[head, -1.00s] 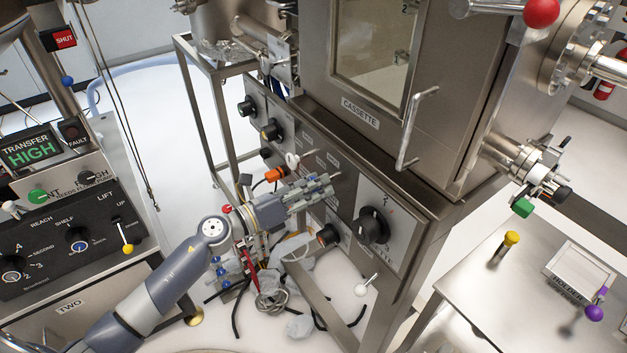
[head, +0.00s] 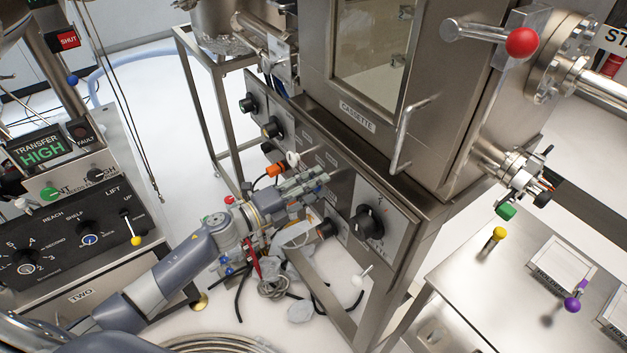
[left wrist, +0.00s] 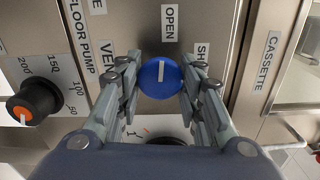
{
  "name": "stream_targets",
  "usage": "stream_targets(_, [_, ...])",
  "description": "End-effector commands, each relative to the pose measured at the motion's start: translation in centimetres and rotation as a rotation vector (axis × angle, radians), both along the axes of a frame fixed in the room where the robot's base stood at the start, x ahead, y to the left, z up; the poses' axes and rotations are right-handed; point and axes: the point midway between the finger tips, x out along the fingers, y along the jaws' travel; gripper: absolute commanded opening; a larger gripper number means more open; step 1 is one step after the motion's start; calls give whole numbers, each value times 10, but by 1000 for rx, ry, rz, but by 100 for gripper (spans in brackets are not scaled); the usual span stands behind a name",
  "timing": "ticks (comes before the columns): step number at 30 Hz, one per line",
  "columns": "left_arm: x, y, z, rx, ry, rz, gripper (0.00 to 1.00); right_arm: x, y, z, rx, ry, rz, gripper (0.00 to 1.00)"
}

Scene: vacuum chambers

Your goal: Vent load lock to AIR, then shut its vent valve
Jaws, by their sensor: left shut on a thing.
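A round blue knob (left wrist: 161,78) shows in the left wrist view on a grey panel, with an OPEN label (left wrist: 170,22) above it, a partly hidden SHUT label (left wrist: 201,58) to its right and a partly covered VENT label (left wrist: 106,62) to its left. The white line on the knob stands upright, towards OPEN. My left gripper (head: 322,180) is at this panel, below the CASSETTE chamber (head: 330,92). Its fingers (left wrist: 160,88) are shut on the blue knob, one on each side. In the head view the fingers hide the knob. My right gripper is out of view.
A large black knob (head: 368,222) and an orange-faced knob (head: 327,228) are close to my left gripper. The chamber's door handle (head: 402,140) juts out above. A steel table (head: 470,260) stands at the right.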

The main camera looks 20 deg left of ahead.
Motion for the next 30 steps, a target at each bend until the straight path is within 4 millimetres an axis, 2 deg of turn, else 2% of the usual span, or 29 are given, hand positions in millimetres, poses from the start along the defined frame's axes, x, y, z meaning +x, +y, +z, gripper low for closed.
stream_targets(9, [1, 1, 1, -83, 64, 1, 11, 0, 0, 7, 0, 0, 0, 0])
stream_targets(24, [0, 0, 0, -95, 74, 1, 11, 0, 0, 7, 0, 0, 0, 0])
stream_targets(25, [0, 0, 0, -95, 74, 1, 39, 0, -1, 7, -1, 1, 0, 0])
stream_targets(27, [0, 0, 0, -95, 74, 1, 55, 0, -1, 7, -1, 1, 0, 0])
stream_targets(30, [0, 0, 0, -95, 74, 1, 56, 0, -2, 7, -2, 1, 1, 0])
